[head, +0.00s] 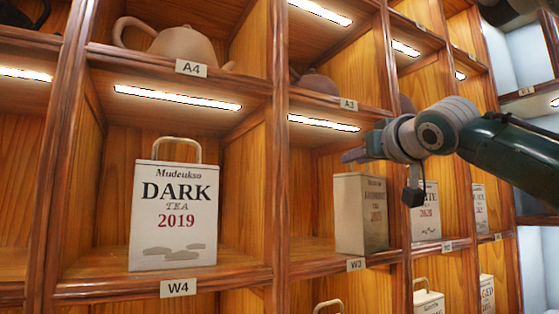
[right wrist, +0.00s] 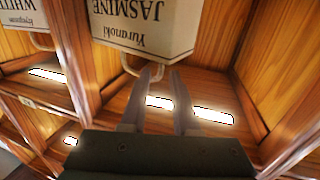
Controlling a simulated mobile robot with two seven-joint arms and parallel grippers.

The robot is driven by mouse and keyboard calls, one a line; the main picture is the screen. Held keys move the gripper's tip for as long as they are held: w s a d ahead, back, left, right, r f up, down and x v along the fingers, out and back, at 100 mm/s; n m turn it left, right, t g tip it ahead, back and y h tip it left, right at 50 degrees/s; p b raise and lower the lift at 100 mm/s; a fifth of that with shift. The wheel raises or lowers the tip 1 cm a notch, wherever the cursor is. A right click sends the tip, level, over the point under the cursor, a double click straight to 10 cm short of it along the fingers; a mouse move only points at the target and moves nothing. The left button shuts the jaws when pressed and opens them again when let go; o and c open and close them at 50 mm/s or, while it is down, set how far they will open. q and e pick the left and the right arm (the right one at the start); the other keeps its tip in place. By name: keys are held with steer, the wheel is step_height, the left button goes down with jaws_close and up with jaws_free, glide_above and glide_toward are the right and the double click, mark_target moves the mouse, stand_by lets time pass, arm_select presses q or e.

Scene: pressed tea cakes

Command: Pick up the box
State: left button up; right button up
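A cream box (head: 361,215) stands upright in the compartment labelled W3 in the head view, its print blurred there. In the right wrist view, turned upside down, a box marked Yuranoki JASMINE (right wrist: 145,25) shows with its light handle loop (right wrist: 128,64). My right gripper (head: 352,156) is just above the W3 box, reaching in from the right. In the right wrist view its two fingers (right wrist: 167,70) are apart, with the tips at the handle. Whether they touch it is unclear. A white box marked DARK TEA 2019 (head: 174,215) with a handle stands in W4. My left gripper is out of view.
Wooden dividers (head: 281,130) separate the compartments. A clay teapot (head: 183,45) sits in A4, above W4. More boxes stand at the right, such as one (head: 425,212) beyond the W3 divider. My right arm crosses in front of the right-hand compartments.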

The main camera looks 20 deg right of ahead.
jaws_close()
stand_by(1.1)
